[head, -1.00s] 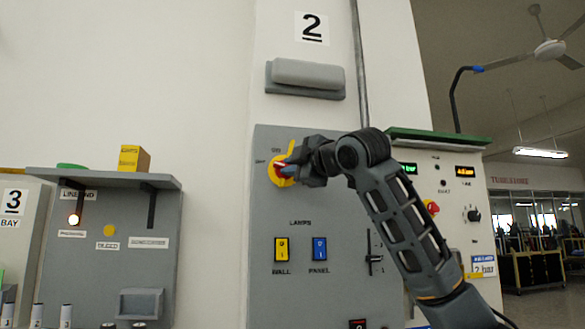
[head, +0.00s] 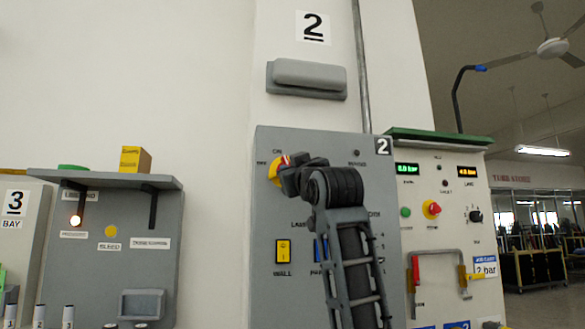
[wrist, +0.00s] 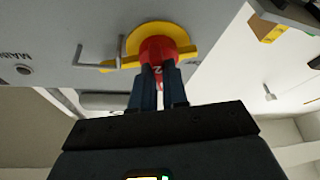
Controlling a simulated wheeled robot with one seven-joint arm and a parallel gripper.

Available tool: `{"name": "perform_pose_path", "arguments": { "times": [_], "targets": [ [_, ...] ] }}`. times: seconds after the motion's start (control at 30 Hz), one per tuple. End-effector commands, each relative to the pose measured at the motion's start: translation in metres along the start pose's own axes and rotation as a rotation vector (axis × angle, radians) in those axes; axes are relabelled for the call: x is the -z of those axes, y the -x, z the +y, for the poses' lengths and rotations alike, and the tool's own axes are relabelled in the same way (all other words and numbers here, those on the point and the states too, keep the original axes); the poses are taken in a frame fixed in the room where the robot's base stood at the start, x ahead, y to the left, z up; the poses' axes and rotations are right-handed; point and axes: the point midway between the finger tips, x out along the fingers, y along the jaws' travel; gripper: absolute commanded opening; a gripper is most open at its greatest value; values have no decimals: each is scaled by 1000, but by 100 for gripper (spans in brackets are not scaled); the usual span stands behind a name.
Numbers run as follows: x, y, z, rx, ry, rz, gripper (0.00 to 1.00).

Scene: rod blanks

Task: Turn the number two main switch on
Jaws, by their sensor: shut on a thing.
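The number two main switch is a red knob (wrist: 157,49) on a yellow disc (wrist: 160,31), on the grey panel (head: 325,143) marked 2. In the head view, the switch (head: 286,159) is partly hidden by my gripper (head: 289,172). ON is printed above it and OFF to its left. In the wrist view, my gripper (wrist: 157,70) is shut on the red knob, with a dark finger on each side. The knob's exact pointing direction is hard to tell.
Below the switch are a yellow WALL rocker (head: 283,251) and a blue rocker (head: 320,249), partly behind my arm. To the right, a cream panel has a red knob (head: 431,209) and a handle (head: 437,252). A grey shelf (head: 105,178) juts out at left.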

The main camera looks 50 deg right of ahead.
Motion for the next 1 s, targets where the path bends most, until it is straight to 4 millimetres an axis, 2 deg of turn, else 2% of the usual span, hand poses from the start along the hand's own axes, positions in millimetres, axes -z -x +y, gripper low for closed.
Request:
{"name": "perform_pose_path", "arguments": {
  "times": [0.2,0.5,1.0],
  "targets": [
    [-2,0,-4,-63,-165,-6,0],
    [-2,0,-5,-126,-310,-6,0],
    [-2,0,-5,-151,-366,-6,0]
  ]
}}
